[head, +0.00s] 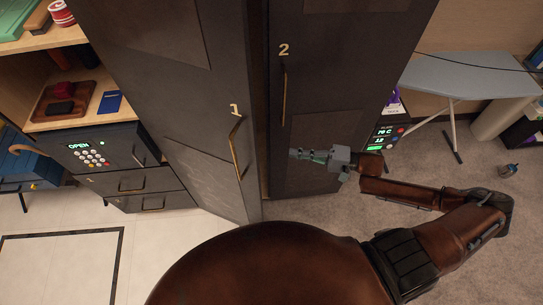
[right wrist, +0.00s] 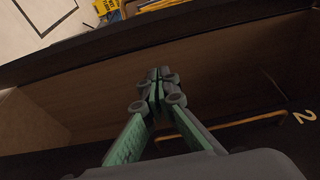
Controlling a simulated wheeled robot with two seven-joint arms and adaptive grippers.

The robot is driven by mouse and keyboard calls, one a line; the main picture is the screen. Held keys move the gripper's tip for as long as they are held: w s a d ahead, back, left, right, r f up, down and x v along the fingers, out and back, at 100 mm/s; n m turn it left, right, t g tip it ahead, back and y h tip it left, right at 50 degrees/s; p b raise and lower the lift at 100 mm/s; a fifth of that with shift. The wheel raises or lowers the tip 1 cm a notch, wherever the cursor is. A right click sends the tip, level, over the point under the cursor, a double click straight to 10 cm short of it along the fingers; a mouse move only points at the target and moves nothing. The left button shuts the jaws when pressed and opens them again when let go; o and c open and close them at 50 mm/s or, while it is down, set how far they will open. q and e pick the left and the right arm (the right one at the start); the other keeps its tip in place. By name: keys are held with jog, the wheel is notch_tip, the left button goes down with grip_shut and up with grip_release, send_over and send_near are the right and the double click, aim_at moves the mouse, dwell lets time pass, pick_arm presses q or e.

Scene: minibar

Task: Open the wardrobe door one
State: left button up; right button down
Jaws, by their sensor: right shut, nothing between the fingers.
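Wardrobe door one (head: 184,85), dark grey and marked "1", stands ajar in the head view, its handle side swung outward. Its gold handle (head: 236,148) is near that free edge. Door two (head: 330,75), marked "2", looks closed, with its own gold handle (head: 284,90). My right gripper (head: 294,154) is shut and empty in front of door two, its tips pointing left toward the gap beside door one. In the right wrist view the shut fingertips (right wrist: 158,80) show against the brown wardrobe interior (right wrist: 90,95). Contact with door one cannot be told. My left gripper is out of view.
At left are a safe (head: 100,150) showing "OPEN", drawers (head: 135,185) and a shelf (head: 75,115) with a tray. The floor before door one is clear.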

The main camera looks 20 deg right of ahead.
jog(key=w+a+p, duration=0.1)
jog(key=w+a, duration=0.1)
jog(key=a, duration=0.9)
jog(key=shift+w+p, duration=0.25)
jog(key=shift+p, duration=0.05)
jog(key=shift+s+a, duration=0.15)
